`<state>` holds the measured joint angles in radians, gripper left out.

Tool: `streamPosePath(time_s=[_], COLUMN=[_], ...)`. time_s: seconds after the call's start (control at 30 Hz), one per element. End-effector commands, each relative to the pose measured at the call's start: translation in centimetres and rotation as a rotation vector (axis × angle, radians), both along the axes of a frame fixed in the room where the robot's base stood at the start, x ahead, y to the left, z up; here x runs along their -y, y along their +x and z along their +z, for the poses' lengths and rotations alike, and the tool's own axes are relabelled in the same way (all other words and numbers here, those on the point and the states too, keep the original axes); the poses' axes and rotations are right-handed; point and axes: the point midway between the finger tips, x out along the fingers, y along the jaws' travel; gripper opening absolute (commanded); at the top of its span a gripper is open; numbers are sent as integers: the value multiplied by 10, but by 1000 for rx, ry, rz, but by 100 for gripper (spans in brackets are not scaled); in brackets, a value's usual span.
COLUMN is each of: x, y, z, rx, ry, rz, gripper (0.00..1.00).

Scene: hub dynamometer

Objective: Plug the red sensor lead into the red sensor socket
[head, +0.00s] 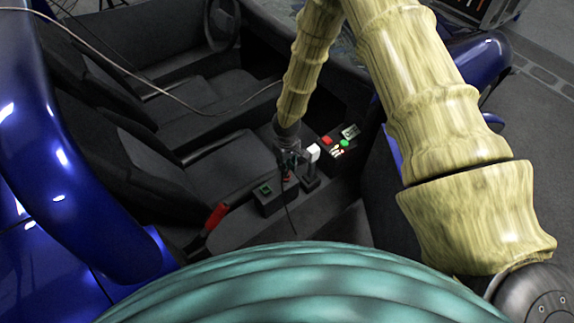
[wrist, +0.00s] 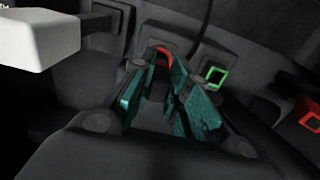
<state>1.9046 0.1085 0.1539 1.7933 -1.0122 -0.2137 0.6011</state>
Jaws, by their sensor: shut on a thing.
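My gripper (head: 290,163) points down at the console between the seats. In the wrist view its teal fingers (wrist: 160,103) are shut on the red sensor lead, whose plug is mostly hidden between them. A thin black cable (wrist: 203,22) shows beyond the fingers, and a dark strand (head: 292,216) hangs below the gripper in the head view. A red curved rim (wrist: 163,54), which looks like the red sensor socket, lies just beyond the fingertips, partly covered. I cannot tell whether the plug touches it.
A green-rimmed socket (head: 265,189) stands beside the gripper, also in the wrist view (wrist: 217,75). A white-topped lever (head: 313,152) is close on the other side. A red-handled lever (head: 216,215) and a panel with red (head: 327,140) and green (head: 345,144) buttons are nearby. Seats flank the console.

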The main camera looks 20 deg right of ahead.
Motion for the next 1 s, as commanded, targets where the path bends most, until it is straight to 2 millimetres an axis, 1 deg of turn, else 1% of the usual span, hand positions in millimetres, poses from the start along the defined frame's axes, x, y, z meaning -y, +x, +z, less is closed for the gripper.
streamPosePath(time_s=[0.53, 1.0], x=[0, 0], y=[0, 0], z=[-12, -13], rx=[0, 0], ry=[-1, 0], rz=[0, 0], gripper=[0, 0])
